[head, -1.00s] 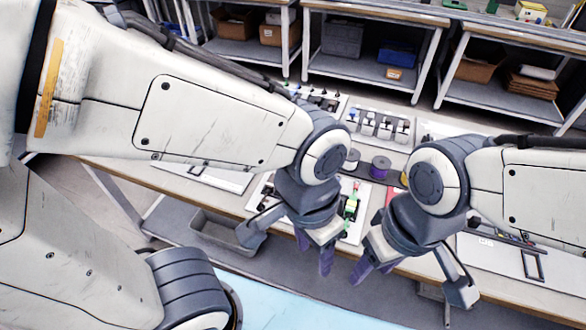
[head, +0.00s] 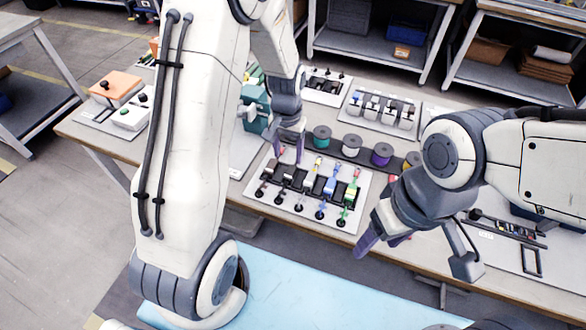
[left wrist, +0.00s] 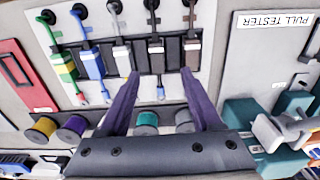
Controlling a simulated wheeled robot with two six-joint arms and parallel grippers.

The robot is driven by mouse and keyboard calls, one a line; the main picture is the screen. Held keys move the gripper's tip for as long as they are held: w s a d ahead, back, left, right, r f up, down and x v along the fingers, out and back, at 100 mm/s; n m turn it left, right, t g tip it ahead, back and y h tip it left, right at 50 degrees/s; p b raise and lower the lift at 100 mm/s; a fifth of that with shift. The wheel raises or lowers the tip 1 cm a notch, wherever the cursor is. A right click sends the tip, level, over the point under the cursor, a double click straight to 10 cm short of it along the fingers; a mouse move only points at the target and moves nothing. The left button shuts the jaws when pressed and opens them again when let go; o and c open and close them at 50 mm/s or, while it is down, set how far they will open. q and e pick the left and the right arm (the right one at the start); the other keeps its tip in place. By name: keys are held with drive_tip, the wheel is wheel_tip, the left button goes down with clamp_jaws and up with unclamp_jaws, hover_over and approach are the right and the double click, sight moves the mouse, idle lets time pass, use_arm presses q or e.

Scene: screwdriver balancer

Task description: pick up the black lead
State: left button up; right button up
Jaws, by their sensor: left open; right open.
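The black lead (left wrist: 155,48) lies in a slotted white board (left wrist: 222,20) between the grey-white lead (left wrist: 121,52) and the brown lead (left wrist: 192,45). In the head view the board (head: 357,214) lies on the table, with the black lead (head: 284,181) second from the left. My left gripper (left wrist: 160,75) is open and empty above the board; its fingers lie on either side of the black lead in the picture. My right gripper (head: 382,242) is open and empty at the table's front edge.
Blue (left wrist: 88,52) and green-yellow (left wrist: 60,52) leads share the board. Wire spools, including a purple one (head: 381,154), stand behind it. A teal device (left wrist: 290,105) sits beside it under a pull tester label. A tray of tools (head: 500,240) lies at right.

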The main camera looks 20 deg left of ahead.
sight(289, 173)
use_arm(q)
drive_tip(key=f, duration=0.2)
drive_tip(key=f+p, duration=0.1)
drive_tip(key=f, duration=0.4)
drive_tip(key=shift+s+d+f, duration=0.25)
drive_tip(key=shift+f, duration=0.1)
clamp_jaws()
